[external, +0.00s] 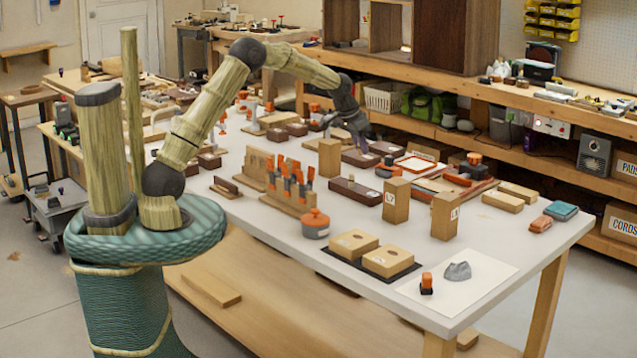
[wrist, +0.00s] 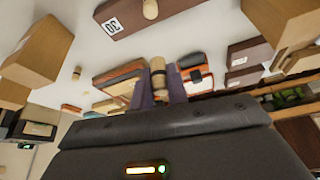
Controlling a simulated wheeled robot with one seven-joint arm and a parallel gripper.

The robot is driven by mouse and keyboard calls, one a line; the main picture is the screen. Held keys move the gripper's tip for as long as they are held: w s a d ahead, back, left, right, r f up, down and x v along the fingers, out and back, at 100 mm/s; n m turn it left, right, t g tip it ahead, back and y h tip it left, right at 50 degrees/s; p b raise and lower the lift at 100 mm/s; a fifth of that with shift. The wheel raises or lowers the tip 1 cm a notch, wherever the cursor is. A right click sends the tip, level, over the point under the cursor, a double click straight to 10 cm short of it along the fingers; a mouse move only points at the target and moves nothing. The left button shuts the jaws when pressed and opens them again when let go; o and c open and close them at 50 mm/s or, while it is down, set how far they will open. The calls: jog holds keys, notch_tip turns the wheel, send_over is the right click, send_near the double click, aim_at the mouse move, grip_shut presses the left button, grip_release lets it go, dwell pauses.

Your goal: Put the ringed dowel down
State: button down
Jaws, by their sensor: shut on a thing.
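My gripper (wrist: 160,90) is shut on the ringed dowel (wrist: 158,72) in the wrist view. The dowel is a short pale wooden cylinder with a dark band, held between the two dark purplish fingers. In the external view my gripper (external: 361,143) is over the far part of the white table (external: 520,225), near dark brown blocks. The dowel is too small or hidden to make out there. Another pale peg (wrist: 150,9) shows at the top of the wrist view, by a dark brown block (wrist: 128,14) with a white label.
Tall tan blocks (external: 396,200) stand in the middle of the table. A rack with orange-handled tools (external: 290,187) stands left of them. An orange-lidded pot (external: 315,224) is nearer. A white sheet (external: 485,282) lies at the front right. Some bare tabletop shows among the blocks.

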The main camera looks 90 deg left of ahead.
send_over(360, 186)
notch_tip(360, 186, down, 6)
jog(key=shift+f, duration=0.1)
jog(key=shift+f, duration=1.85)
jog(key=shift+f+b, duration=0.15)
jog(key=shift+b, duration=0.15)
jog(key=c, duration=1.4)
grip_release()
jog(key=shift+o, duration=0.2)
